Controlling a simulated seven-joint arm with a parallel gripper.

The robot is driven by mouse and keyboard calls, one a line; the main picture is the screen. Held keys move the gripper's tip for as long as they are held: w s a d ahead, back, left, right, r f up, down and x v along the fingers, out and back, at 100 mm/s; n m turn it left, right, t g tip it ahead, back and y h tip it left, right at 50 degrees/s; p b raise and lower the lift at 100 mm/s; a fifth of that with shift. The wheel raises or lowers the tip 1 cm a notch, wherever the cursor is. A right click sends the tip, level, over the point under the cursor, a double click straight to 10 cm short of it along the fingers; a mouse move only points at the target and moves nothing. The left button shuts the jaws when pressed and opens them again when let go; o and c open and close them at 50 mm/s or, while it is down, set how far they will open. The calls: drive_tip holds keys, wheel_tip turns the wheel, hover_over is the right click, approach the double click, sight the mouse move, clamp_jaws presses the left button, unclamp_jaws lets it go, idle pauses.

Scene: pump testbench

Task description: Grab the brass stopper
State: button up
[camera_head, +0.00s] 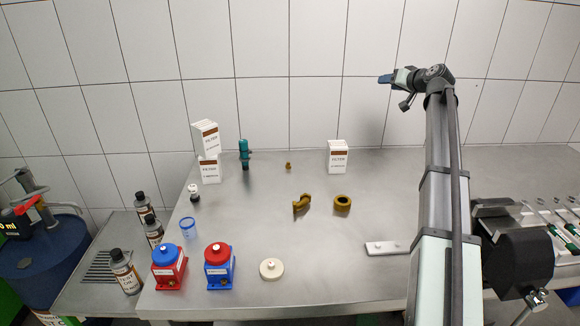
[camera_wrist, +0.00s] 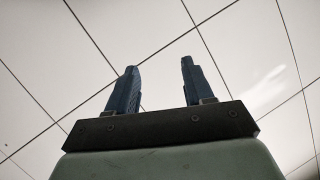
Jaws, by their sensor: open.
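A small brass piece (camera_head: 288,165), which looks like the brass stopper, stands on the steel table toward the back middle. A brass elbow-shaped fitting (camera_head: 302,203) lies in front of it, and a thick brass ring (camera_head: 342,202) lies to the right of that fitting. My gripper (camera_head: 384,79) is raised high at the upper right, against the tiled wall and far from all the brass pieces. In the wrist view its two blue fingers (camera_wrist: 159,66) are apart with nothing between them. Only wall tiles show beyond them.
Filter boxes (camera_head: 337,157) stand at the back, with a teal pump-like part (camera_head: 245,153) left of the small brass piece. Red and blue units (camera_head: 219,272) and a cream disc (camera_head: 271,269) are in front. A white plate (camera_head: 386,248) lies near my arm. The table's middle is largely clear.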

drive_tip(key=w+a+f+n+g, duration=0.1)
drive_tip(key=a+f+n+g, duration=0.15)
drive_tip(key=a+f, duration=0.45)
drive_tip(key=a+f+n+g, duration=0.1)
drive_tip(key=a+f+g, duration=0.2)
drive_tip(key=a, duration=0.7)
drive_tip(key=n+g+h, duration=0.2)
drive_tip(key=n+g, duration=0.1)
drive_tip(key=g, duration=0.1)
approach(289, 163)
drive_tip(key=shift+h, duration=0.3)
drive_tip(key=x, duration=0.9)
drive_tip(key=shift+w+a+r, duration=0.15)
drive_tip(key=shift+w+a, duration=0.05)
drive_tip(key=shift+a, duration=0.2)
clamp_jaws()
